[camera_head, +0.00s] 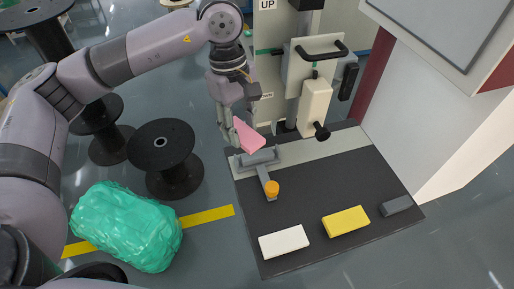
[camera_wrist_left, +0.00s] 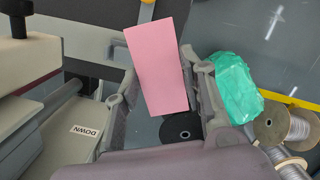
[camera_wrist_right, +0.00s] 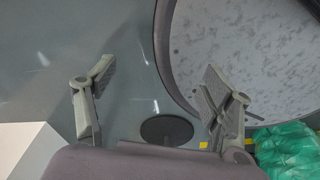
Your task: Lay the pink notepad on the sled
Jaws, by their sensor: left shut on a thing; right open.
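The pink notepad (camera_head: 250,139) is a flat pink block, held tilted by my left gripper (camera_head: 235,132) above the back left part of the dark table. In the left wrist view the notepad (camera_wrist_left: 158,65) lies between the fingers of the left gripper (camera_wrist_left: 163,92). A grey T-shaped piece (camera_head: 258,158) with an orange knob (camera_head: 272,188) stands just below the notepad in the head view; it looks like the sled. Whether the notepad touches it I cannot tell. My right gripper (camera_wrist_right: 158,85) is open and empty in the right wrist view and is out of the head view.
A white block (camera_head: 284,242), a yellow block (camera_head: 346,221) and a dark grey block (camera_head: 396,205) lie along the table's front. A machine with a white lever housing (camera_head: 314,105) stands behind. Black spools (camera_head: 160,158) and a green wrapped bundle (camera_head: 127,226) are on the floor at left.

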